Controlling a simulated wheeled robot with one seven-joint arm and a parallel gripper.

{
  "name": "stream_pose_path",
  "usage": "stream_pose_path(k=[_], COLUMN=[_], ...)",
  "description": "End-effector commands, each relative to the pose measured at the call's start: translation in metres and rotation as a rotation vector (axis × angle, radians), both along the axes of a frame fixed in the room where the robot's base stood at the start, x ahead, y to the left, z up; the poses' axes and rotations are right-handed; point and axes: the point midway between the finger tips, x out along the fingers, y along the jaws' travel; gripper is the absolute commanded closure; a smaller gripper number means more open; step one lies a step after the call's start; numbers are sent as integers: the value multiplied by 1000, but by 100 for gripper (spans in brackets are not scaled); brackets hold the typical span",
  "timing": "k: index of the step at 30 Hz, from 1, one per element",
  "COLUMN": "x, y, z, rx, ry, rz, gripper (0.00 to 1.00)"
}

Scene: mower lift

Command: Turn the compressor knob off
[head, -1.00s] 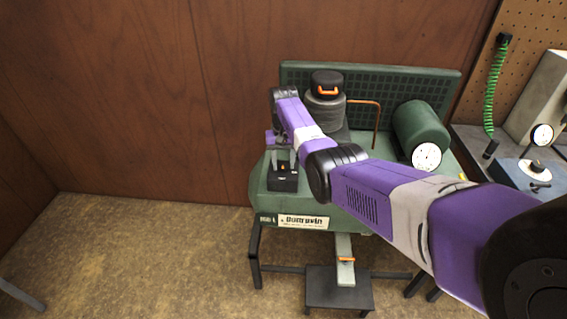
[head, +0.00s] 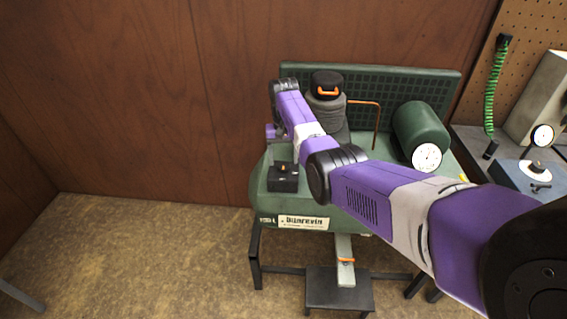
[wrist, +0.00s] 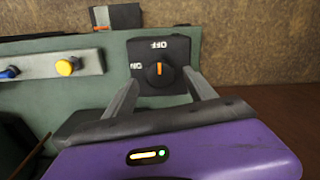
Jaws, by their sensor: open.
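The compressor knob (wrist: 158,75) is round and black on a black switch box (wrist: 142,50) with OFF and ON labels. In the head view the switch box (head: 284,181) sits on the front left of the green compressor (head: 345,215), with the orange knob mark on top. My gripper (wrist: 162,79) is open, its two fingers apart on either side of the knob's line of sight, holding nothing.
Yellow (wrist: 66,66) and blue (wrist: 9,72) fittings show in the wrist view. A bench (head: 472,140) is at right.

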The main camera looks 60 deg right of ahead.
Motion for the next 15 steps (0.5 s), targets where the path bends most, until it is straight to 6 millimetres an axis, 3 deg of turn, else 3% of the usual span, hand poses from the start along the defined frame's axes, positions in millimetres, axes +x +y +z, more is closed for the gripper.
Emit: stream_pose_path(k=[7,15], x=[1,0], y=[-1,0], z=[39,53], rx=[-3,0], ry=[-3,0], rz=[0,0], gripper=[35,35])
